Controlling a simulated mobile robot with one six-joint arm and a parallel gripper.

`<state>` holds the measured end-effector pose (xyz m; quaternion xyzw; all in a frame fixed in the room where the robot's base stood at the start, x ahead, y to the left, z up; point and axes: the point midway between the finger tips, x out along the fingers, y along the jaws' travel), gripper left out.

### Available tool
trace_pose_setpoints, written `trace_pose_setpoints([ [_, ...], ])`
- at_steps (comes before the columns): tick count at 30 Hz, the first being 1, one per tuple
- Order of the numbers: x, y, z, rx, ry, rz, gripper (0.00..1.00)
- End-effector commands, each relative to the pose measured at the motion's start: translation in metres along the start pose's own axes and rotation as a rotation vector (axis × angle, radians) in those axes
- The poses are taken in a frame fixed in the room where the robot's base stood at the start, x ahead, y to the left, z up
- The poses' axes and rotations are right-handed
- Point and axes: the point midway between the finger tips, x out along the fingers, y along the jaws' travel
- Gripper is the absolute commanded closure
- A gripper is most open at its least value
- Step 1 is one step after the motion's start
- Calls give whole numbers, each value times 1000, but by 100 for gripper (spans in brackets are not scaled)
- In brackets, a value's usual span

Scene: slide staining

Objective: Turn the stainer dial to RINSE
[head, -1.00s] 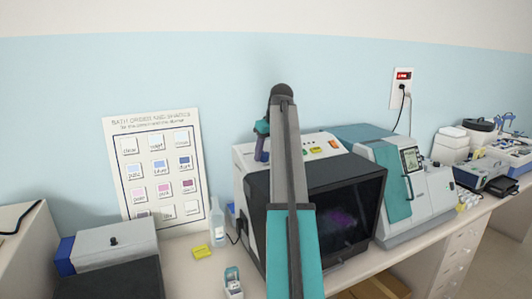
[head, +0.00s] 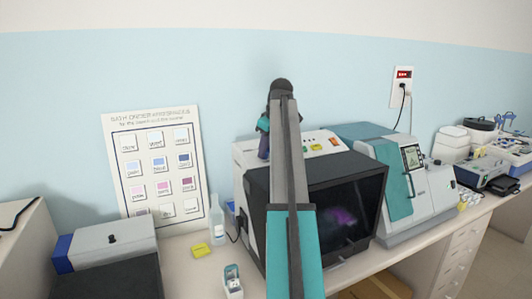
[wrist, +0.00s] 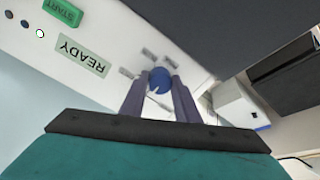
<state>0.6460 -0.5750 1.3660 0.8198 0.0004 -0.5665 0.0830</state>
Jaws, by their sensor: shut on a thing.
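The stainer (head: 250,159) stands on the bench, a white-topped machine with a dark front window. Its dial (wrist: 160,78) is a round blue knob on the white top panel in the wrist view. A thin white mark shows by its lower left edge. My gripper (wrist: 160,92) is shut on the dial, one dark finger on each side. In the head view my gripper (head: 264,146) reaches down to the stainer's top left, and my arm hides the dial. Small grey labels (wrist: 148,53) surround the dial; their words are too small to read.
A green START button (wrist: 63,11) and a READY display (wrist: 82,56) sit on the same panel, upside down in the wrist view. A second machine (head: 410,190) stands close on the right. A bottle (head: 217,222) and yellow block (head: 201,250) are left of the stainer.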

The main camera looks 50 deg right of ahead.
Motion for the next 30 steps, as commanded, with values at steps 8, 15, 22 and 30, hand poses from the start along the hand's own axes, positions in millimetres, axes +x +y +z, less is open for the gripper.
trace_pose_setpoints([
  [8, 0, 0, 0, -106, -4, -2, 94],
  [15, 0, 0, -1, -110, -4, -3, 94],
  [22, 0, 0, -1, -109, -4, -2, 53],
  [30, 0, 0, 0, -108, -4, -2, 53],
])
